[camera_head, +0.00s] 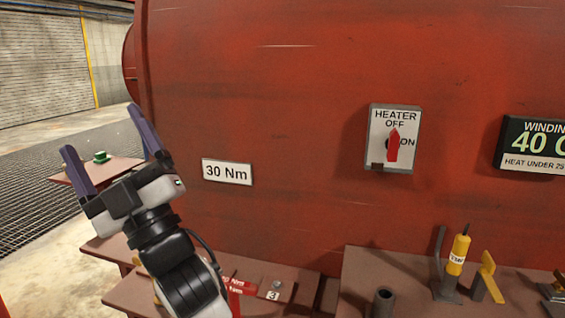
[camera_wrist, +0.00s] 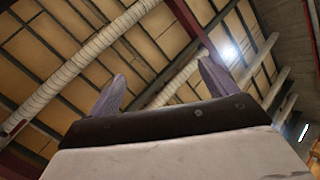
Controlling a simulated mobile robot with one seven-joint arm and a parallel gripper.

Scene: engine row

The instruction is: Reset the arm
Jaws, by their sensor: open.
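My gripper (camera_head: 108,134) is raised at the left in the head view, in front of the red machine (camera_head: 270,90) and pointing up and to the left. Its two purple fingers stand wide apart with nothing between them. The wrist view shows the same two fingers of my gripper (camera_wrist: 162,90) spread against the ceiling, also empty. My arm runs down from it to the bottom edge of the head view.
A heater switch (camera_head: 393,140) with a red knob and a 30 Nm label (camera_head: 227,172) are on the red machine. A brown bench (camera_head: 400,265) carries a yellow tool (camera_head: 458,254). A small shelf (camera_head: 112,168) holds a green item (camera_head: 101,157) behind my gripper.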

